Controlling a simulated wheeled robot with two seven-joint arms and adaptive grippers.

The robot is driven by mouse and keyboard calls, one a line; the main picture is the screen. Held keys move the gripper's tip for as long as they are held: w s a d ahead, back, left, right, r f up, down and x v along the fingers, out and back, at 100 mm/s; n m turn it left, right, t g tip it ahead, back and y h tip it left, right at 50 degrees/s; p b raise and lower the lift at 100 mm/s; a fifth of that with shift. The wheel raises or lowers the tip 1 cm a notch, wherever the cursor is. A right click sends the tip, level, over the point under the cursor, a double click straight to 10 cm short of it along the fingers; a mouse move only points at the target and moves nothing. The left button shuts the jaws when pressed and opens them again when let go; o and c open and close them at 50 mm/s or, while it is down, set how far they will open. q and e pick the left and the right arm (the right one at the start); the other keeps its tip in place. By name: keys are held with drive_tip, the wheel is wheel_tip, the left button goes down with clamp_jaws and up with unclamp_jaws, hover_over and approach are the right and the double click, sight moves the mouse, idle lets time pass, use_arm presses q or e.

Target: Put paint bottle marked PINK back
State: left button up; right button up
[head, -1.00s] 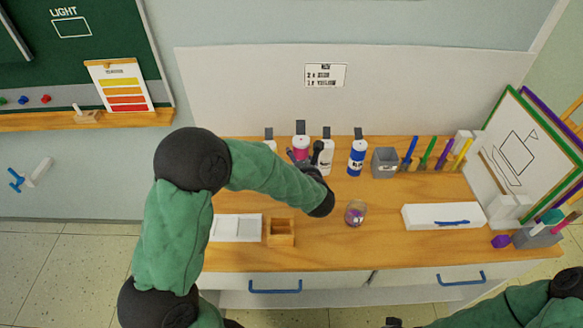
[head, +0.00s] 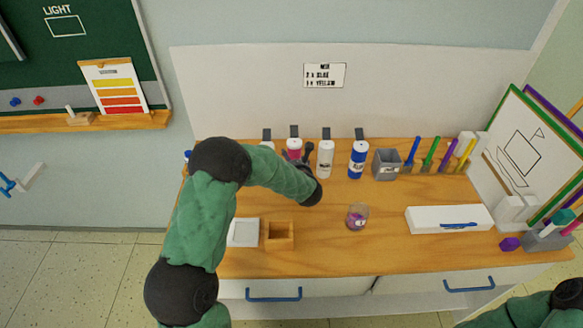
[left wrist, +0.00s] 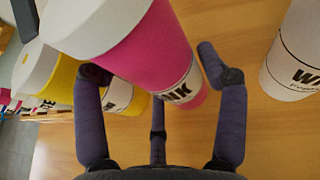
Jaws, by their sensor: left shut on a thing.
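The pink paint bottle (head: 293,144) stands upright in the row at the back of the table, between a white-capped bottle (head: 267,145) and a white bottle (head: 325,160). My left gripper (head: 298,157) is shut on it and hides its lower part. In the left wrist view the pink bottle (left wrist: 155,50), its label ending in "NK", is between my fingers (left wrist: 155,78). A yellow bottle (left wrist: 60,75) is close on its left, the white bottle (left wrist: 300,55) apart on its right. I cannot tell whether its base touches the table. My right gripper is out of view.
A blue bottle (head: 358,160) and a grey box (head: 386,163) stand right of the row. A glass jar (head: 357,217), a wooden box (head: 279,236) and a white case (head: 449,219) are nearer the front. Table around the jar is bare.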

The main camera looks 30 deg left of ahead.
use_arm(q)
drive_tip(key=shift+f, duration=0.6)
drive_tip(key=shift+f, duration=0.1)
drive_tip(key=shift+f+b, duration=0.1)
drive_tip(key=shift+b, duration=0.25)
drive_tip(key=o, duration=1.1)
drive_tip(key=shift+r+p, duration=0.25)
drive_tip(key=shift+p, duration=0.1)
drive_tip(key=p+v, duration=0.2)
drive_tip(key=v, duration=1)
drive_tip(key=shift+d+p, duration=0.1)
drive_tip(key=shift+p, duration=0.3)
drive_tip(key=shift+f, duration=0.1)
